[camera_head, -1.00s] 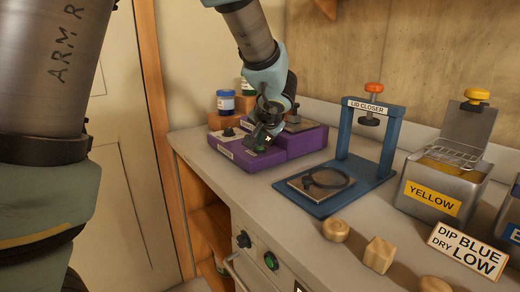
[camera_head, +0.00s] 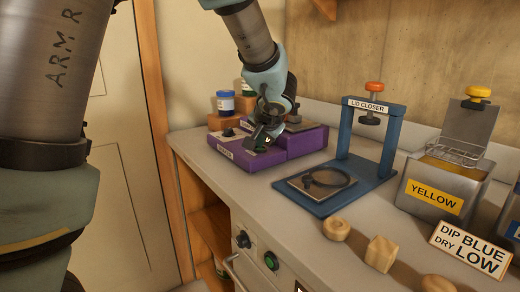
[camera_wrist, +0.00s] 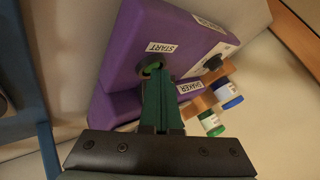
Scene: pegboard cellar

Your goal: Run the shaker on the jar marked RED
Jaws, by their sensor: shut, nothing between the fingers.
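The purple shaker (camera_head: 252,158) stands at the counter's back left corner; in the wrist view its purple body (camera_wrist: 125,60) fills the upper middle. A label START sits by its round green button (camera_wrist: 152,68). My gripper (camera_head: 262,142) is shut and empty, pointing down over the front of the shaker. In the wrist view the closed fingertips (camera_wrist: 158,78) are at the green button and partly cover it; I cannot tell whether it is pressed in. A dark knob (camera_head: 229,132) sits on a pale plate to the left. No jar marked RED can be made out.
The blue lid closer (camera_head: 345,150) stands to the right, then the YELLOW tank (camera_head: 436,195). Wooden pieces (camera_head: 381,253) and a sign (camera_head: 470,249) lie along the front.

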